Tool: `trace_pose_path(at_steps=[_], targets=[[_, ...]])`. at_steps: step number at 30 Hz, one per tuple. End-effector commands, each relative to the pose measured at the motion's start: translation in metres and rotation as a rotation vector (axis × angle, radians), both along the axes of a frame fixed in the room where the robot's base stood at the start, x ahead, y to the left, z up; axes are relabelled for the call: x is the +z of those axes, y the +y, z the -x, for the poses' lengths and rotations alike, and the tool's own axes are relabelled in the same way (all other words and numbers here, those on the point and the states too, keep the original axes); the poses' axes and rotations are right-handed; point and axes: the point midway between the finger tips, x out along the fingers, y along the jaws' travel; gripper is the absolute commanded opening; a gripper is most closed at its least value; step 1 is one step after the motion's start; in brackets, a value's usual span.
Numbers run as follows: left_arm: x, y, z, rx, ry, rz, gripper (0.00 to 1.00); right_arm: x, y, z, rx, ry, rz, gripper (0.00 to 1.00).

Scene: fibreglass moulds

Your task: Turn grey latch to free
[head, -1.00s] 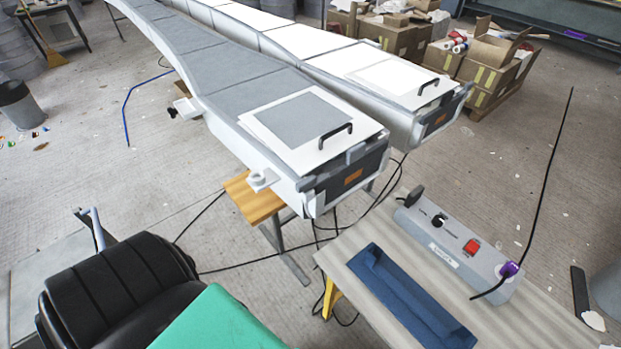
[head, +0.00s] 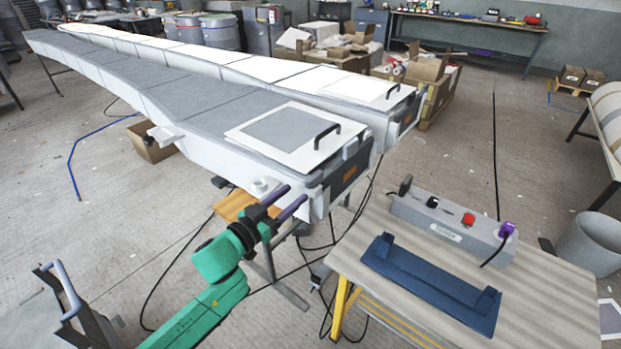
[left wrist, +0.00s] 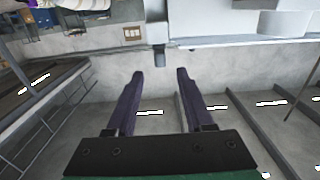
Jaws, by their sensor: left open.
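My left gripper (head: 295,195) is open and empty, its two purple fingers pointing at the near side of the front mould (head: 212,155), close to its front corner. It also shows in the left wrist view (left wrist: 160,74), fingers apart. A small dark grey part (left wrist: 160,57), which looks like the grey latch, hangs just beyond the fingertips in line with the gap, not between them. In the head view a grey part (head: 313,180) sits at the mould's near front corner; I cannot tell whether it is the same one. My right gripper is not in view.
A table with a blue tray (head: 430,283) and a grey switch box (head: 446,221) stands at the right. A second mould (head: 255,68) lies behind. Cables cross the floor.

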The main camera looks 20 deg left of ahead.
Motion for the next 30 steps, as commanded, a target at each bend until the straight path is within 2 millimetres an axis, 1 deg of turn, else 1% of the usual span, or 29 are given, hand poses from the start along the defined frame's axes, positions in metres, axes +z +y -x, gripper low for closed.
trace_pose_path(at_steps=[1,6,10,12,15,21,22,23,24,25,26,30], targets=[[0.005,-0.005,-0.012,0.0,-0.005,0.0,0.53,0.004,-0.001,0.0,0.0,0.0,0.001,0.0],[0.003,-0.02,-0.052,0.003,-0.002,0.002,0.53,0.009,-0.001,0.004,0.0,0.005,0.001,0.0],[0.002,-0.03,-0.076,0.002,-0.001,0.002,0.53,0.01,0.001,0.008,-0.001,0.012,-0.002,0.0],[0.001,-0.033,-0.085,0.001,0.0,0.001,0.53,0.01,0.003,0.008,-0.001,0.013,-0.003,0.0],[0.0,-0.036,-0.09,0.001,0.001,0.0,0.53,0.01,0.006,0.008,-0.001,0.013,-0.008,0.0],[-0.001,-0.036,-0.09,0.001,0.001,0.0,0.53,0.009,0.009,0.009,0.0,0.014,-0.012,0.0],[-0.001,-0.036,-0.09,0.001,0.001,0.0,0.45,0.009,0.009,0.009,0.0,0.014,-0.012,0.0],[-0.001,-0.036,-0.09,0.001,0.001,0.0,0.33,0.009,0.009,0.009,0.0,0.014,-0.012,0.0],[-0.001,-0.036,-0.09,0.001,0.001,0.0,0.18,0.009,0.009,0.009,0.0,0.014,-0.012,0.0],[-0.001,-0.036,-0.09,0.001,0.001,0.0,0.07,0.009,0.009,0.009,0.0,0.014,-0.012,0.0],[-0.001,-0.036,-0.09,0.001,0.001,0.0,0.0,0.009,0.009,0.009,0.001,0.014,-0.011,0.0],[-0.001,-0.036,-0.09,0.001,0.001,0.0,0.0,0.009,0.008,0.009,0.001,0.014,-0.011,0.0]])
